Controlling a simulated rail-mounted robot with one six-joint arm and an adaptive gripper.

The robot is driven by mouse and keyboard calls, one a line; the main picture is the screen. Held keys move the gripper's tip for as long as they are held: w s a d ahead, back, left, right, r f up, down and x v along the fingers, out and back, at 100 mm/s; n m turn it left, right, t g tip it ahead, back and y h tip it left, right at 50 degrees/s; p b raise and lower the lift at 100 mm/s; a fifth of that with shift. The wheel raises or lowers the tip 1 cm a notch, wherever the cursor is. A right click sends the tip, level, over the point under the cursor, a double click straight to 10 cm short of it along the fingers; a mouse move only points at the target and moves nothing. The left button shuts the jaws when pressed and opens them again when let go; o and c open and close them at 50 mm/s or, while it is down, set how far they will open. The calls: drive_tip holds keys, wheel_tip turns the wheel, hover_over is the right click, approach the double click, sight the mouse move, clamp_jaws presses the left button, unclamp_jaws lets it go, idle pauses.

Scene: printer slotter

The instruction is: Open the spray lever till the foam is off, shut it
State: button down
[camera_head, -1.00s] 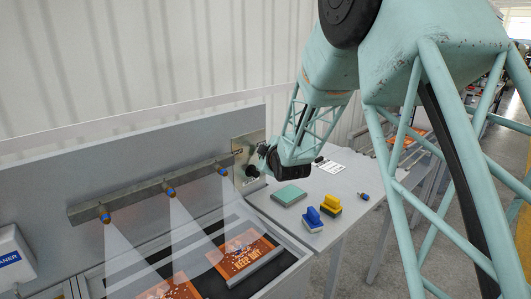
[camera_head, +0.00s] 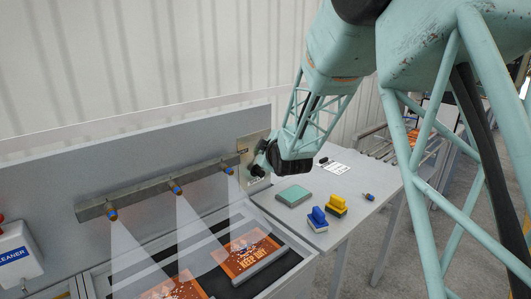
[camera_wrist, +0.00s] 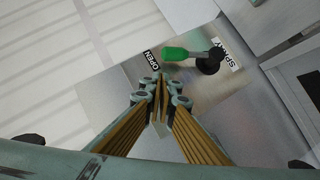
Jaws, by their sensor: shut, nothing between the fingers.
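The spray lever has a green handle (camera_wrist: 175,54) and a black pivot (camera_wrist: 209,61) on a metal plate (camera_head: 250,146). In the wrist view the handle points left, its end close to the OPEN label (camera_wrist: 150,62); the SPRAY label (camera_wrist: 230,56) is beside the pivot. My gripper (camera_wrist: 159,84) is shut and empty, its fingertips just below the handle's end, apart from it in the picture. Three nozzles (camera_head: 177,188) on a grey bar emit spray cones. An orange KEEP OUT panel (camera_head: 240,268) with white foam specks lies under them, with another foamy orange panel (camera_head: 190,290) beside it.
A side table (camera_head: 350,185) right of the plate holds a green block (camera_head: 293,195), a blue brush (camera_head: 317,221) and a yellow brush (camera_head: 336,205). A white CLEANER dispenser (camera_head: 20,254) hangs at the left. The wall rises behind the plate.

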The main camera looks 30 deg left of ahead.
drive_tip(key=p+v, duration=0.1)
drive_tip(key=v, duration=0.8)
drive_tip(key=shift+d+r, duration=0.25)
drive_tip(key=shift+d, duration=0.1)
drive_tip(key=shift+s, duration=0.15)
